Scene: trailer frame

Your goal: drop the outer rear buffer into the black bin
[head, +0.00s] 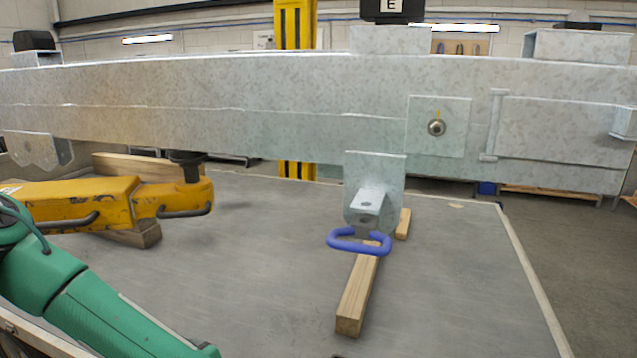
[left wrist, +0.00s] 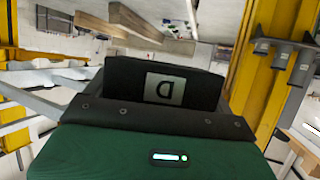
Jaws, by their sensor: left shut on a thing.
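A black block marked D (left wrist: 125,82) sits in the jaws of my left gripper (left wrist: 160,116), filling the middle of the left wrist view. The letter appears upside down. The block hides the fingertips. In the head view my green left arm reaches down to the lower edge, and its gripper is out of that picture. Another black block, marked E (head: 392,8), stands on top of the galvanised trailer frame (head: 250,95). A further black block (head: 35,40) sits on the frame at the far left. I cannot make out the black bin. My right gripper is not in view.
The frame spans the head view above a grey table (head: 250,260). A yellow lifting arm (head: 90,198) stands under it at left. A blue shackle (head: 358,243) hangs from a bracket above a wooden bar (head: 357,295). The table's middle front is clear.

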